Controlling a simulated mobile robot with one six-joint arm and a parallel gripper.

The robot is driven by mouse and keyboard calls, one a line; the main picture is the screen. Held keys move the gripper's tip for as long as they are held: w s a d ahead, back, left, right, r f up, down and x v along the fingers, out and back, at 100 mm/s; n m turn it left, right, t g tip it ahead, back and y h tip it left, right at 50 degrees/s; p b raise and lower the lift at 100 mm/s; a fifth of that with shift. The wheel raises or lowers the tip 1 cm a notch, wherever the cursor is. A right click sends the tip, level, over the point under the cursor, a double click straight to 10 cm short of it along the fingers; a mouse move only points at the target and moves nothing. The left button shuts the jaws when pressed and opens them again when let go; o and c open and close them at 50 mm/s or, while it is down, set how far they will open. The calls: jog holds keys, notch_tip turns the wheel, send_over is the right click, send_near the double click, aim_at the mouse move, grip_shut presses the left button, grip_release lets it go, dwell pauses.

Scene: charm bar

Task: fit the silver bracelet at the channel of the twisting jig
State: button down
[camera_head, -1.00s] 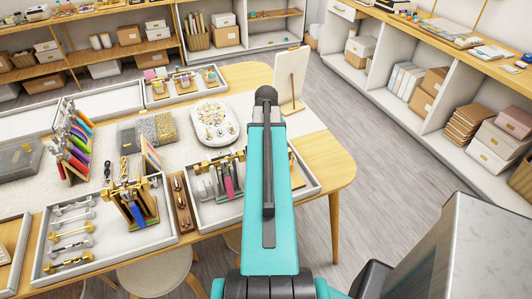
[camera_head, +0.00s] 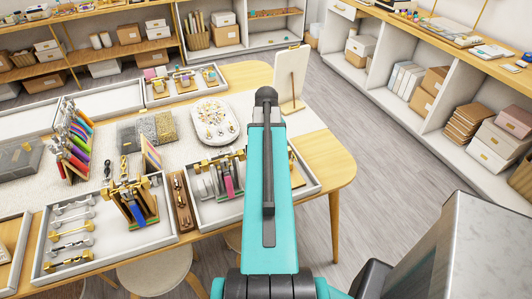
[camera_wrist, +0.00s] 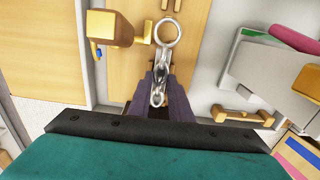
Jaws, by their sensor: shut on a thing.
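My gripper (camera_wrist: 159,78) is shut on the silver bracelet (camera_wrist: 158,62), a chain of links with a large ring at its far end. The ring sticks out beyond the dark fingertips, over a wooden surface (camera_wrist: 122,75). A gold block with a bar (camera_wrist: 110,27) stands just left of the ring in the wrist view, apart from it or nearly touching; I cannot tell which. I cannot tell for sure which fixture is the twisting jig, and its channel is not clearly visible. In the head view my own arm hides the gripper and bracelet.
Grey fixtures (camera_wrist: 270,75) and a gold handle-like piece (camera_wrist: 241,116) lie right of the fingers. On the table, a tray with gold-topped fixtures (camera_head: 205,222) and a tray of metal bars (camera_head: 40,273) stand left of my arm. A white display board (camera_head: 293,75) stands behind it.

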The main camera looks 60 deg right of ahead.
jog(key=shift+f+b, duration=0.3)
jog(key=shift+f, duration=0.4)
jog(key=c, duration=1.5)
grip_release()
jog(key=shift+c, duration=0.2)
jog(key=shift+r, duration=0.1)
notch_tip(320, 180, up, 14)
jog(key=b, duration=0.3)
jog(key=shift+f, duration=0.2)
jog(key=shift+s, duration=0.1)
